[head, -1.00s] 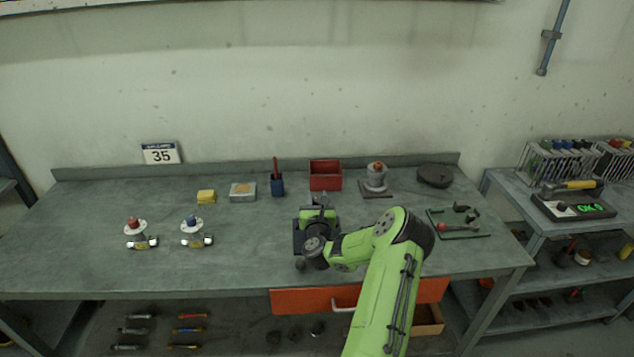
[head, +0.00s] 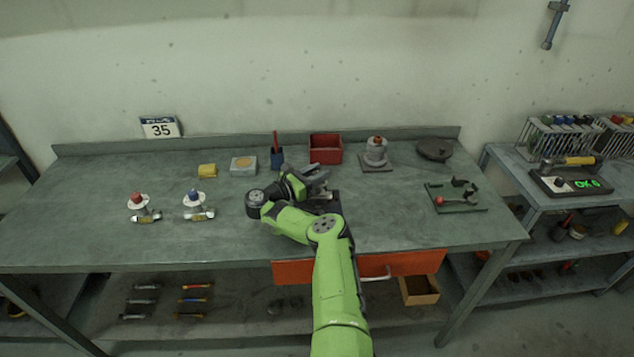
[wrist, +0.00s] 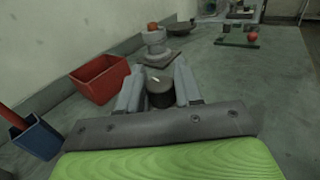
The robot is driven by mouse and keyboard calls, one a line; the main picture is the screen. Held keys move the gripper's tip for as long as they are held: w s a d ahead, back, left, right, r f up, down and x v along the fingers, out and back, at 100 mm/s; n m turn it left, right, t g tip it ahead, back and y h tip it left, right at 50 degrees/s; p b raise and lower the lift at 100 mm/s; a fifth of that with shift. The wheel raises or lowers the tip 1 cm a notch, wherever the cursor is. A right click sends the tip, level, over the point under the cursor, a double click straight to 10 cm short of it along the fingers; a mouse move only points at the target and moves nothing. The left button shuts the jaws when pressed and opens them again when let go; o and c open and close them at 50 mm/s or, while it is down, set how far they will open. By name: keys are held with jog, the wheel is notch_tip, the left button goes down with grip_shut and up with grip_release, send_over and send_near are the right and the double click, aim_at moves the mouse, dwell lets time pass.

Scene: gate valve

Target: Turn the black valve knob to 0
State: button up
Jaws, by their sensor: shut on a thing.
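The black valve knob (wrist: 160,95) shows in the wrist view as a short dark cylinder with a small pale mark on its top. My gripper (wrist: 160,85) is shut on it, one grey finger on each side. In the head view my gripper (head: 324,182) reaches in from the left, low over the middle of the bench. A dark base (head: 328,203) shows partly beneath it. The knob itself is hidden there by the gripper, and I cannot read any scale around it.
Behind stand a red box (head: 326,149), a blue cup (head: 277,158) and a grey fitting with an orange top (head: 375,153). Two small valves, red-topped (head: 137,200) and blue-topped (head: 193,198), stand left. A green tray (head: 457,197) lies right. The bench's front left is clear.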

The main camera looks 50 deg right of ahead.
jog(key=g+b, duration=0.1)
jog(key=m+g+b, duration=0.1)
jog(key=b, duration=0.1)
jog(key=shift+f+m+y, duration=0.25)
jog(key=shift+m+y, duration=0.05)
jog(key=shift+y, duration=0.1)
jog(key=shift+r+g+b, duration=0.15)
jog(key=shift+g+b, duration=0.3)
jog(key=shift+g, duration=0.05)
jog(key=shift+r+m, duration=0.15)
jog(key=shift+m, duration=0.15)
jog(key=o, duration=1)
jog(key=shift+c, duration=0.2)
jog(key=p+v, duration=0.4)
jog(key=v, duration=1.1)
jog(key=shift+w+a+p, duration=0.3)
jog(key=shift+w+p, duration=0.05)
jog(key=shift+p, duration=0.05)
